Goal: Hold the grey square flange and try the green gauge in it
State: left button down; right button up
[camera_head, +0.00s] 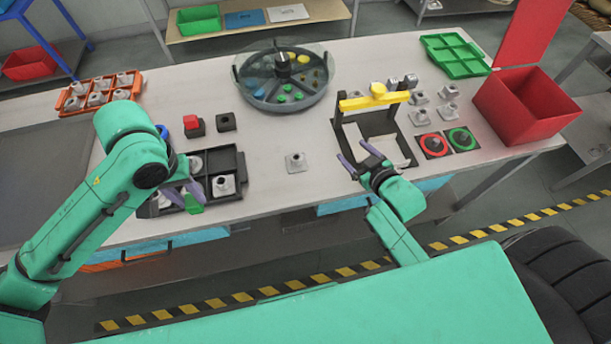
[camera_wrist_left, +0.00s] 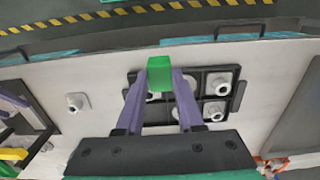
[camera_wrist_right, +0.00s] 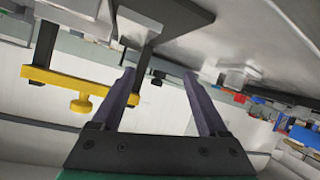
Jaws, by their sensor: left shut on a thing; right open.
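My left gripper (camera_head: 185,196) is shut on the green gauge (camera_head: 195,205), a small green block that shows between the fingertips in the left wrist view (camera_wrist_left: 160,75). It is over the black tray (camera_head: 241,168), which holds several grey flanges. One grey square flange (camera_head: 296,162) with a round raised neck sits alone on the bench, right of the tray. It also shows in the left wrist view (camera_wrist_left: 77,101). My right gripper (camera_head: 355,152) is open and empty, in front of the yellow-barred stand. The gauge's lower end is hard to make out.
The yellow-barred stand (camera_head: 372,100) rises beside my right gripper. Red and green rings (camera_head: 433,145) lie right of it, near a red bin (camera_head: 520,108). A round covered dish (camera_head: 254,95) stands behind. An orange rack (camera_head: 75,104) is far left. Bench around the lone flange is clear.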

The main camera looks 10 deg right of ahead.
aim_at(299, 160)
pick_arm(q)
jog(key=shift+s, duration=0.1)
pick_arm(e)
jog(key=s+a+y, duration=0.1)
jog(key=s+a, duration=0.1)
jog(key=a, duration=0.1)
jog(key=s+a+y, duration=0.1)
jog(key=s+a, duration=0.1)
jog(key=a, duration=0.2)
jog(key=s+a+r, duration=0.1)
jog(key=s+a, duration=0.1)
jog(key=a, duration=0.2)
jog(key=shift+a+m+y, duration=0.25)
jog(key=shift+m+y, duration=0.15)
jog(key=x, duration=1.2)
jog(key=shift+d+f, duration=0.1)
jog(key=shift+f, duration=0.1)
grip_shut()
